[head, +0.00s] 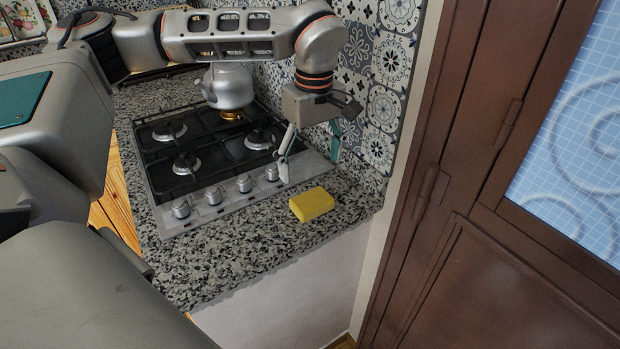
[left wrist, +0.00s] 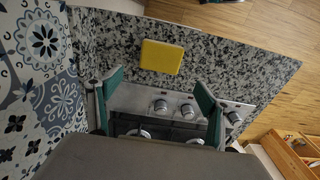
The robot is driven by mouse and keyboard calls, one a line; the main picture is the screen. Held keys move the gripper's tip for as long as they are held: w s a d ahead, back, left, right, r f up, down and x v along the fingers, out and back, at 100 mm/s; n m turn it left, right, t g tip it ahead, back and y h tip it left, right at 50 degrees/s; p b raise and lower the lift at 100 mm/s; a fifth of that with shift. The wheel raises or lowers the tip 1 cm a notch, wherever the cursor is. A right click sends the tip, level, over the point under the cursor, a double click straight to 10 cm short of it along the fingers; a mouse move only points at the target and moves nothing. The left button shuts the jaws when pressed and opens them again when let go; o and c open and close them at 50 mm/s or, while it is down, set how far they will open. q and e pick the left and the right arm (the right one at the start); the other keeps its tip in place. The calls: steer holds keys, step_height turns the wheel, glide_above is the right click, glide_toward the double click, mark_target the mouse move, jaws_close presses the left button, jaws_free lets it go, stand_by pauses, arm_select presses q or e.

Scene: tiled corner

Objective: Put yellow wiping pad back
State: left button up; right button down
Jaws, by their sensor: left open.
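The yellow wiping pad (head: 312,204) lies flat on the speckled granite counter (head: 240,255), near its front right corner and beside the stove. It also shows in the left wrist view (left wrist: 161,57), beyond the fingertips and roughly between their lines. My left gripper (head: 310,162) is open and empty. It is above the counter, behind the pad in the head view, with its fingers pointing down. In the left wrist view its two green-padded fingers (left wrist: 160,82) are spread wide. My right gripper is not in view.
A gas stove (head: 160,205) with several knobs and burners fills the counter left of the pad. Patterned wall tiles (head: 378,105) stand close behind my left gripper. A brown wooden door (head: 470,200) is at the right. Bare counter lies in front of the pad.

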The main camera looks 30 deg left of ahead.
arm_select(q)
step_height(320, 180, up, 4)
steer(key=shift+d+f, duration=0.1)
steer(key=shift+f, duration=0.05)
steer(key=shift+f, duration=0.1)
stand_by(0.5)
